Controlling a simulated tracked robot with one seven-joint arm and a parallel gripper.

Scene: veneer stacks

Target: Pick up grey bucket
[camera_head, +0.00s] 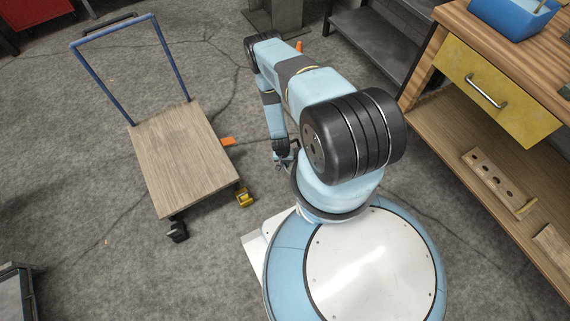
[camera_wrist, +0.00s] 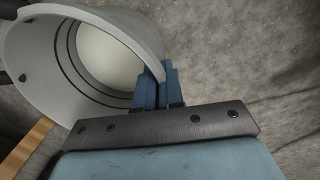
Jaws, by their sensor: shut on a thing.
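The grey bucket (camera_wrist: 28,52) fills the upper left of the wrist view. Its open mouth faces the camera and shows a pale bottom with dark rings inside. My gripper (camera_wrist: 158,80) has its blue fingers closed on the bucket's rim at the right side of the mouth. In the head view my arm reaches down beside the trolley, and its end is small and low near the floor. The bucket is not clearly visible there, hidden by my arm.
A trolley (camera_head: 182,155) with a wooden deck and blue handle stands left of my arm. A wooden workbench (camera_head: 440,120) with a yellow drawer (camera_head: 497,92) and a blue bin (camera_head: 515,15) stands at right.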

